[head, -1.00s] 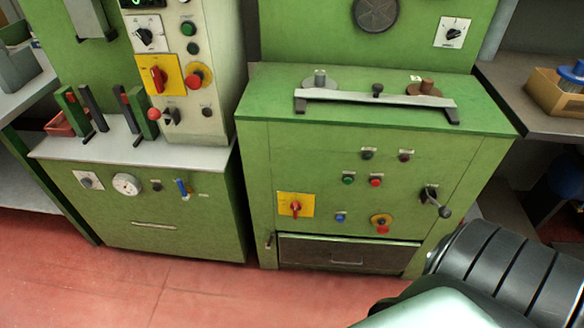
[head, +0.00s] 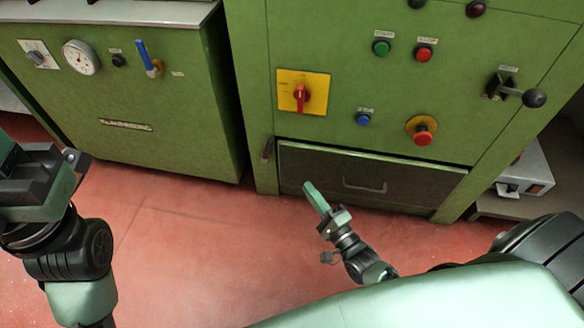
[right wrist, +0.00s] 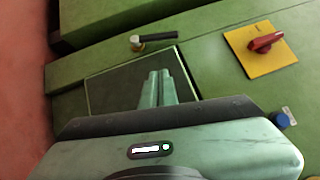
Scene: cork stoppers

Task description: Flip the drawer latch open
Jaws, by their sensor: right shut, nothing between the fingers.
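The drawer latch (head: 267,149) is a small dark lever on the green machine's front, just left of the drawer's upper left corner. It stands roughly upright in the head view. In the right wrist view the latch (right wrist: 155,40) shows a pale knob and a dark bar, beyond my fingertips. The dark drawer (head: 415,185) is shut, with a thin bar handle (head: 364,187). My right gripper (head: 309,187) is shut and empty, in front of the drawer's lower left part, apart from the latch. My left gripper (head: 40,180) is at the left edge; its fingertips are not clear.
A yellow plate with a red switch (head: 301,95) sits above the drawer. A blue button (head: 363,119), a red button (head: 423,135) and a black-knobbed lever (head: 533,98) are on the same front. Another green cabinet (head: 130,125) stands left. Red floor lies clear in front.

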